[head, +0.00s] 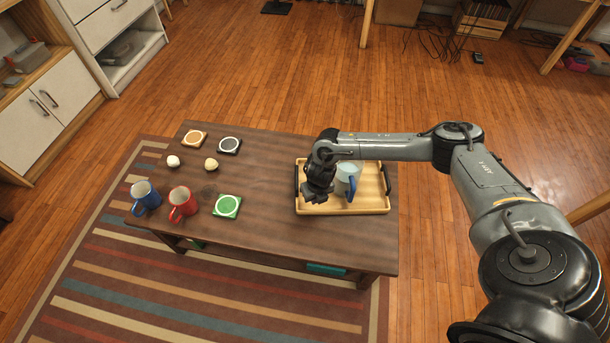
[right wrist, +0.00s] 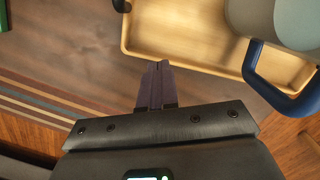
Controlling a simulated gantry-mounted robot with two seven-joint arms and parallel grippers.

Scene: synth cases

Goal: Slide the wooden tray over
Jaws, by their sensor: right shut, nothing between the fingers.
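The wooden tray (head: 362,205) lies on the right part of the dark wooden table, with dark handles at its left and right ends. A pale mug with a blue handle (head: 345,176) stands in it. My right gripper (head: 315,200) is over the tray's left front part, left of the mug, and hides some of the tray. In the right wrist view its fingers (right wrist: 157,85) are closed together and empty, beside the tray's edge (right wrist: 190,60). The mug (right wrist: 285,20) also shows there. I cannot tell whether the fingers touch the tray. My left gripper is not in view.
A blue mug (head: 146,197) and a red mug (head: 183,204) stand at the table's front left. A green coaster (head: 227,206), two more coasters and two small egg-like objects lie on the left half. The table middle (head: 260,185) is clear.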

